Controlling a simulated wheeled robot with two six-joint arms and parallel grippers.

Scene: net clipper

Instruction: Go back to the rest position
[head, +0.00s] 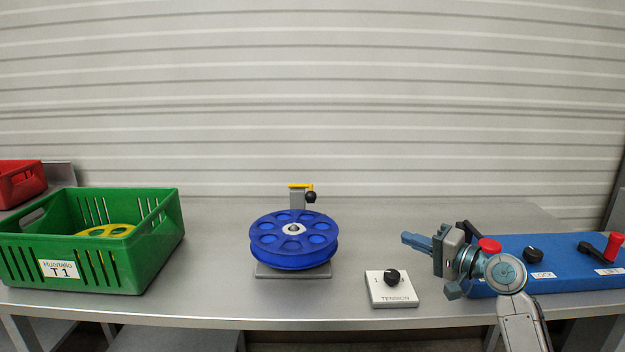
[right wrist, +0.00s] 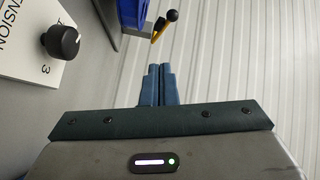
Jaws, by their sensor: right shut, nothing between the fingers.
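My right gripper (head: 418,242) is over the right part of the bench, in front of the blue machine box (head: 570,258), with its fingers pointing left. Its fingers are together and empty; in the right wrist view the closed fingertips (right wrist: 158,85) show with nothing between them. It hangs above and right of the white tension plate (head: 393,297) with its black knob. My left gripper is not in view.
A blue reel (head: 292,252) sits on a stand mid-bench, with a yellow-topped post (head: 298,195) behind it. A green crate (head: 95,262) holding a yellow reel stands at left; a red crate (head: 20,182) is further left. The bench between crate and reel is clear.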

